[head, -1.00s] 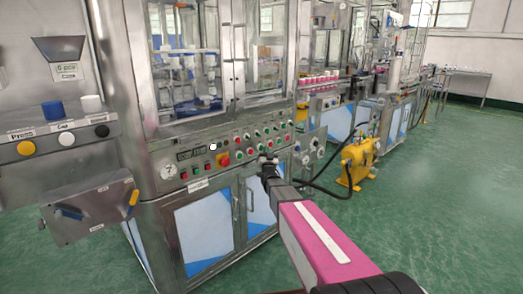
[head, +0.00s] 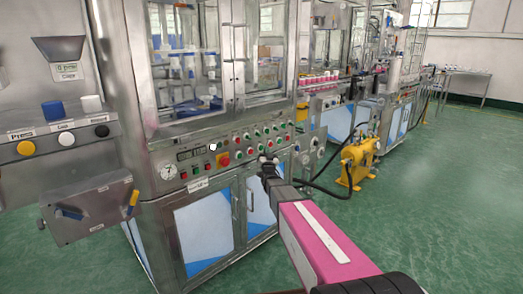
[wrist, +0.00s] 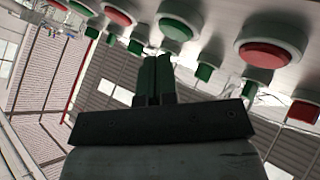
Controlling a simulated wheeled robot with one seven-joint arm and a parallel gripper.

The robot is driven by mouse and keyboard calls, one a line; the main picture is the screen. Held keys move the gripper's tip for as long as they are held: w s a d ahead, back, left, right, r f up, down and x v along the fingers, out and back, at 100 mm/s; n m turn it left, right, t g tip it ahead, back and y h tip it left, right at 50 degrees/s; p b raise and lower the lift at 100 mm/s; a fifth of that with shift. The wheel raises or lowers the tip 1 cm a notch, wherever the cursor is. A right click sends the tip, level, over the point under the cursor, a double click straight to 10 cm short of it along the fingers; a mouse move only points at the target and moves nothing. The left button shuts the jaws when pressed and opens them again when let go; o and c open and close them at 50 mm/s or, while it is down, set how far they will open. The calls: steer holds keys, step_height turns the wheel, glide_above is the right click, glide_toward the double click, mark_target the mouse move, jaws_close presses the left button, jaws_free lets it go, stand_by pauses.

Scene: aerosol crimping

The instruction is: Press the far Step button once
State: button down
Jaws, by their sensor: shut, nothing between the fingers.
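The control panel (head: 230,150) on the front of the glass-doored machine carries rows of red and green buttons. I cannot read a Step label on any of them. My gripper (head: 268,160) is in front of the panel's lower edge, right of its middle. In the wrist view my gripper (wrist: 157,60) is shut and empty, its tips just below a round green button (wrist: 180,22). A round red button (wrist: 272,45) is to the right of the tips. I cannot tell whether the tips touch anything.
A side box at left has a yellow button (head: 27,148), a white button (head: 66,139) and a black button (head: 102,131). A yellow pump (head: 358,163) with black hoses stands right of my arm. The green floor (head: 440,220) is clear at right.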

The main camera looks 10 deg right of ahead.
steer(key=shift+w, duration=0.15)
steer(key=shift+w+a, duration=0.25)
